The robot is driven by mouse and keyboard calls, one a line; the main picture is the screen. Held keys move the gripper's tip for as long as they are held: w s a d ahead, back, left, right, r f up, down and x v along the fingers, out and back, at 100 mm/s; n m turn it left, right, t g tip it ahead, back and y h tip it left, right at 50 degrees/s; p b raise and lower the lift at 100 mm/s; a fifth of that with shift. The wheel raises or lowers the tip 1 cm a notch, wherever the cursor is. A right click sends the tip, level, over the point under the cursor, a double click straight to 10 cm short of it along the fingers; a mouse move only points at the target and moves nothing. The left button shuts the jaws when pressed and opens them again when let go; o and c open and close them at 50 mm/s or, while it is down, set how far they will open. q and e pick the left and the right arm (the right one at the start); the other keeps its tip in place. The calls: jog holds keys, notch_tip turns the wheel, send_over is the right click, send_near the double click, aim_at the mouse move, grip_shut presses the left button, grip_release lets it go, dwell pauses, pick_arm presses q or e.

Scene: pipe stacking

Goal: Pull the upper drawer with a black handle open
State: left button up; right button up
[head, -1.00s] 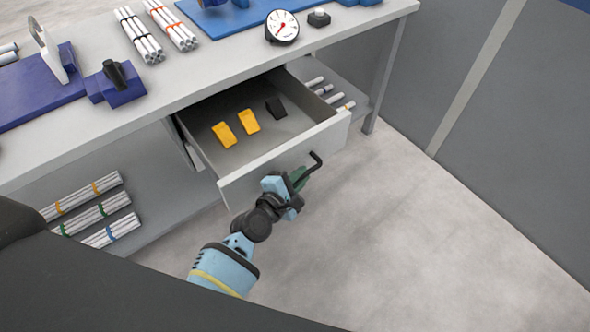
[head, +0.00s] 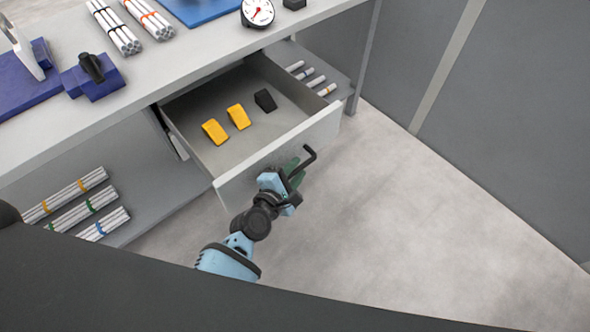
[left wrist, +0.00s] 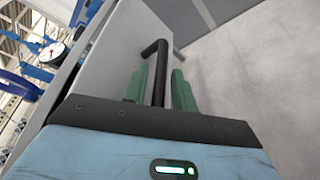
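The upper drawer (head: 275,147) stands well out from under the workbench, and its inside shows in the head view. Its black handle (head: 309,157) sticks out from the light grey front. My left gripper (head: 293,172) is at this handle. In the left wrist view, its green fingers (left wrist: 160,88) lie on both sides of the black handle bar (left wrist: 158,72), closed around it. The drawer front (left wrist: 122,50) also shows there, just beyond the fingers. The part of the handle deeper between the fingers is hidden. My right gripper is not in view.
Two yellow blocks (head: 238,117) and one black block (head: 265,100) lie in the drawer. Pipe bundles lie on the lower shelf (head: 165,190) and on the bench top (head: 190,70), with a gauge (head: 257,12). The floor (head: 400,220) in front of the drawer is clear.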

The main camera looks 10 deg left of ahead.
pick_arm(q)
jog(key=shift+o, duration=0.4)
jog(key=shift+s, duration=0.25)
jog(key=v, duration=0.6)
jog(key=shift+w+p, duration=0.1)
jog(key=shift+p, duration=0.25)
jog(key=shift+v, duration=0.8)
